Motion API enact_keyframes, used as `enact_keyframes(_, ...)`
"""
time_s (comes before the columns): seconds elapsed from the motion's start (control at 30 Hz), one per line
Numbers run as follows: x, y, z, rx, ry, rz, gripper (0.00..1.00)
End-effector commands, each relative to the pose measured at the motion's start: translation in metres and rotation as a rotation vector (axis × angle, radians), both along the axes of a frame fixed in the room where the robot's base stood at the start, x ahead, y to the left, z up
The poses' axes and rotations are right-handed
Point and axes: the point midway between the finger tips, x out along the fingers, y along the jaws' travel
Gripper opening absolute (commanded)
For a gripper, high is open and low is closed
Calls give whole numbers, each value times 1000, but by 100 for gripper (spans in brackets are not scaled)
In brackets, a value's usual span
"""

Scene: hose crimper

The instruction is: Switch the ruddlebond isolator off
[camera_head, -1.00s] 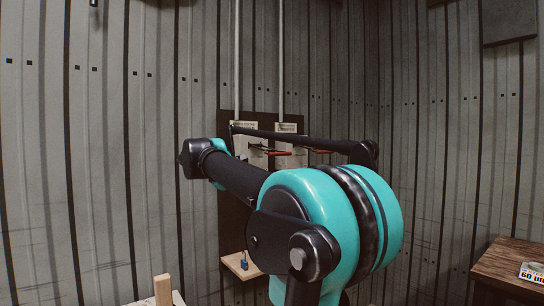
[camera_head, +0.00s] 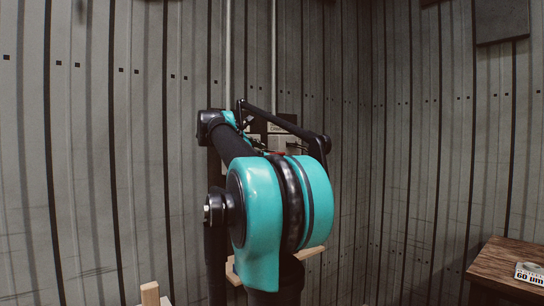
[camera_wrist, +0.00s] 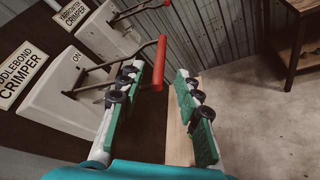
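The ruddlebond isolator (camera_wrist: 65,92) is a pale box at the left of the wrist view, with the sign "RUDDLEBOND CRIMPER" (camera_wrist: 20,75) beside it. "ON" is marked on its face. Its lever is a dark metal bail with a red grip (camera_wrist: 160,65). My gripper (camera_wrist: 159,72) is open, its two green-padded fingers apart. The red grip appears in the gap near the left finger's tip; I cannot tell whether they touch. In the head view my arm hides the gripper and most of the isolators.
A second isolator (camera_wrist: 108,32) with a similar red-gripped lever sits above it in the wrist view, its sign only partly readable. A wooden shelf (camera_head: 312,252) shows below my arm. A wooden table (camera_head: 495,262) stands at right. Bare floor (camera_wrist: 265,125) is clear.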

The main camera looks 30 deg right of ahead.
Motion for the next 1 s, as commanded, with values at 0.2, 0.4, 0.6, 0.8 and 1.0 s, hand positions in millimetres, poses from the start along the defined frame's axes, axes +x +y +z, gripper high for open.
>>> enact_keyframes(0.2, 15, -37, -11, 0, 0, -3, 34)
enact_keyframes(0.4, 25, -56, -17, 0, 0, 0, 34)
enact_keyframes(0.6, 28, -62, -20, 0, 0, 0, 34)
enact_keyframes(0.8, 28, -62, -20, 0, 0, 0, 34)
enact_keyframes(1.0, 28, -62, -20, 0, 0, 1, 11)
